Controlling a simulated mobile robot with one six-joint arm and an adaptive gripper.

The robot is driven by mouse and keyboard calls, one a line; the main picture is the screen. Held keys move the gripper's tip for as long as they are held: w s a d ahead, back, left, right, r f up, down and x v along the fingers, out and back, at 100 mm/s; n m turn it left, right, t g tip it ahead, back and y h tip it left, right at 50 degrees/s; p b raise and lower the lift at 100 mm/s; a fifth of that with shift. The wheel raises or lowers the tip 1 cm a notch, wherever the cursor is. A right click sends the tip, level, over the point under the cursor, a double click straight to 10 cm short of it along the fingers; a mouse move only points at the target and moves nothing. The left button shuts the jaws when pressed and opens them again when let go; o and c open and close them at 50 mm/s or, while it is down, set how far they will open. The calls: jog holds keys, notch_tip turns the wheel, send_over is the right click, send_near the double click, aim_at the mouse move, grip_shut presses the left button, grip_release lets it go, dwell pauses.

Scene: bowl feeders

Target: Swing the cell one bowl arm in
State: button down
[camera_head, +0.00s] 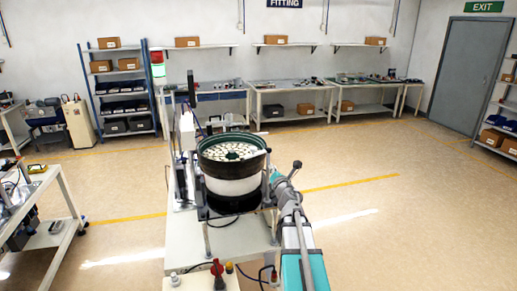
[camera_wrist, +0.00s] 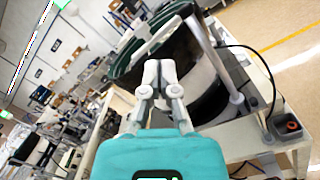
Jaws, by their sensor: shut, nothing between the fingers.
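The cell one bowl feeder (camera_head: 232,187) stands on a pale bench in the middle of the head view, its dark green bowl full of pale parts. A short white bar, which looks like the bowl arm (camera_head: 254,154), lies across the bowl's right rim. In the wrist view the bar (camera_wrist: 152,42) crosses the rim of the dark bowl (camera_wrist: 190,62) at a slant. My gripper (camera_wrist: 159,72) is shut and empty, its fingertips just below the bar in the picture and in front of the bowl wall. I cannot tell whether they touch the bar.
A grey upright post (camera_wrist: 212,55) stands beside the bowl in the wrist view. The bench (camera_head: 190,252) carries a red knob (camera_head: 217,268) near its front edge, with black cables. Another workbench (camera_head: 50,225) stands at left. The floor at right is clear.

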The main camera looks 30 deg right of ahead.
aim_at(255, 150)
jog(key=shift+s+d+r+n+y+p, duration=0.35)
jog(key=shift+n+y, duration=0.7)
jog(key=shift+n, duration=0.8)
jog(key=shift+s+d+r+n+y+p, duration=0.15)
jog(key=shift+s+n+y+p, duration=0.3)
jog(key=shift+n+y, duration=1)
jog(key=shift+s+d+r+n+y+p, duration=0.2)
jog(key=shift+s+d+n+y+p, duration=0.3)
jog(key=shift+n, duration=1.8)
jog(key=shift+w+a, duration=0.25)
jog(key=shift+w, duration=0.05)
jog(key=w, duration=1.4)
jog(key=shift+a, duration=0.4)
jog(key=shift+s+d, duration=0.1)
jog(key=shift+d, duration=0.05)
jog(key=shift+m, duration=0.3)
